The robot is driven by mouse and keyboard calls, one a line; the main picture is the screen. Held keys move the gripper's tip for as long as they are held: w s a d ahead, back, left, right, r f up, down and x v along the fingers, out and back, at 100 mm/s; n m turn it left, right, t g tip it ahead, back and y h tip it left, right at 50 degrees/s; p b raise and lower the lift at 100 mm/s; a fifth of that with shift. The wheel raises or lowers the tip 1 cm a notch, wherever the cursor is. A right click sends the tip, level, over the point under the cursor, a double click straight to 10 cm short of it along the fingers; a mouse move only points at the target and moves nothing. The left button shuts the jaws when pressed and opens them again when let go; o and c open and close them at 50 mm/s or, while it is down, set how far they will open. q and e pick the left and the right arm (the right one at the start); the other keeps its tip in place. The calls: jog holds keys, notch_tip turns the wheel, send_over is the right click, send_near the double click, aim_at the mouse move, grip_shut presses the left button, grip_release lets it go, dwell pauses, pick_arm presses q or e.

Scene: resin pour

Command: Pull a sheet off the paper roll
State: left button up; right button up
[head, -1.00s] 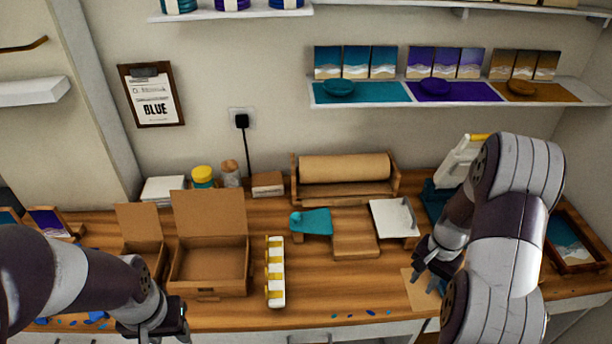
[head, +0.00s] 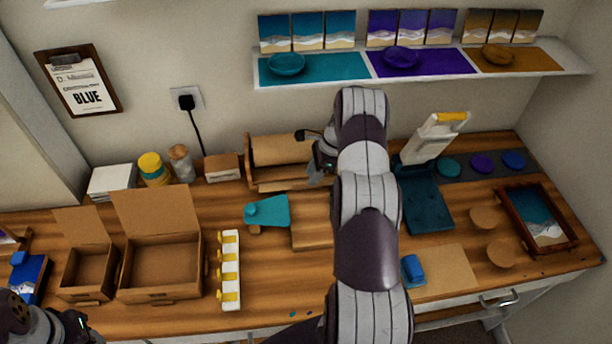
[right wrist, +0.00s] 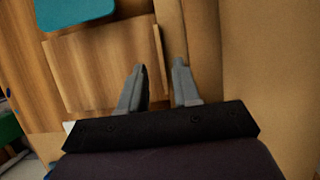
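The brown paper roll (head: 282,149) lies in its wooden holder (head: 262,181) against the back wall. My right arm hides its right part. In the right wrist view the brown paper (right wrist: 275,70) fills the right side. My right gripper (head: 316,163) is at the front of the roll, toward its right part. In the right wrist view its two fingers (right wrist: 160,78) stand apart with nothing clearly between them, near the front edge of the holder. I cannot tell whether they touch the paper. My left gripper (head: 78,328) is at the bottom left corner, its fingers mostly cut off.
A wooden board (head: 312,222) and a teal piece (head: 268,211) lie in front of the holder. Open cardboard boxes (head: 160,265) and a white strip with yellow clips (head: 229,270) stand left. A brown sheet (head: 445,270) with a blue object (head: 412,271) lies front right.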

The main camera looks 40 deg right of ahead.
jog(key=x, duration=0.3)
jog(key=shift+w+d+f, duration=0.15)
jog(key=shift+f, duration=0.05)
grip_shut()
dwell(1.2)
